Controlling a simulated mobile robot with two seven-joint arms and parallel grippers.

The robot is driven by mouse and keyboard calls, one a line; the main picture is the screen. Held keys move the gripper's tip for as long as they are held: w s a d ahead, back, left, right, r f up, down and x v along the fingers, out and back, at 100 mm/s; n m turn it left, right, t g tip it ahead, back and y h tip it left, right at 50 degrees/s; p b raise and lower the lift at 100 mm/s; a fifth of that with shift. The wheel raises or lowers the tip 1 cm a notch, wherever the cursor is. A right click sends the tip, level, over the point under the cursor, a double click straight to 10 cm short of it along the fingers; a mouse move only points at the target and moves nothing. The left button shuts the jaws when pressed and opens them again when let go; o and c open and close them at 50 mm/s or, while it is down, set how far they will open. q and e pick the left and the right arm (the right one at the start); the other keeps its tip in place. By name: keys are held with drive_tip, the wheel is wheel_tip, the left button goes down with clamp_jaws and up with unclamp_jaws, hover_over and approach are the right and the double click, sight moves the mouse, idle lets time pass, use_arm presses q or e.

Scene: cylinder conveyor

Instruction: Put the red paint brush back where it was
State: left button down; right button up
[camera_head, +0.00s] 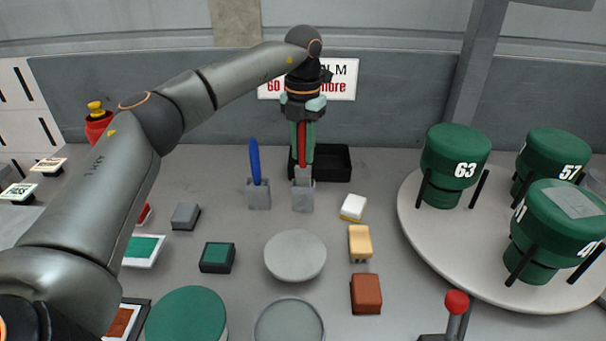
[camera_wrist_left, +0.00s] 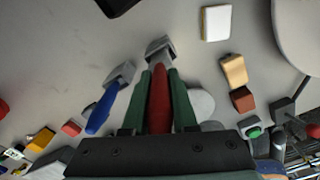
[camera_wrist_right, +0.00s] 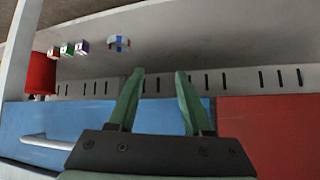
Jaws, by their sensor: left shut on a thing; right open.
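The red paint brush (camera_head: 301,140) is upright between the green fingers of my left gripper (camera_head: 302,150), which is shut on it. Its lower end is at a grey holder (camera_head: 303,196); in the left wrist view the red brush (camera_wrist_left: 160,100) points at the holder (camera_wrist_left: 159,47), and its tip appears to be at or in the opening. I cannot tell how deep it sits. A blue brush (camera_head: 255,162) stands in a second grey holder (camera_head: 258,196) just to the left. My right gripper (camera_wrist_right: 155,100) is open and empty, away from the brushes.
A black tray (camera_head: 335,164) lies behind the holder. A white block (camera_head: 352,208), a yellow block (camera_head: 360,243) and a grey disc (camera_head: 295,255) are in front. A round platform (camera_head: 425,240) with green numbered cylinders stands right. A blue panel (camera_wrist_right: 60,125) is below my right gripper.

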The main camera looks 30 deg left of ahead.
sight(303, 167)
use_arm(q)
wheel_tip(303, 167, down, 5)
drive_tip(key=shift+r+p, duration=0.2)
drive_tip(key=shift+p, duration=0.25)
drive_tip(key=shift+f, duration=0.15)
drive_tip(key=c, duration=0.7)
unclamp_jaws()
drive_tip(key=shift+f, duration=0.1)
drive_tip(key=shift+f+b, duration=0.2)
drive_tip(key=shift+b, duration=0.45)
wheel_tip(303, 167, up, 12)
drive_tip(key=shift+w+f+p, duration=0.1)
drive_tip(key=shift+w+p, duration=0.05)
drive_tip(key=shift+p, duration=0.4)
drive_tip(key=shift+r, duration=0.5)
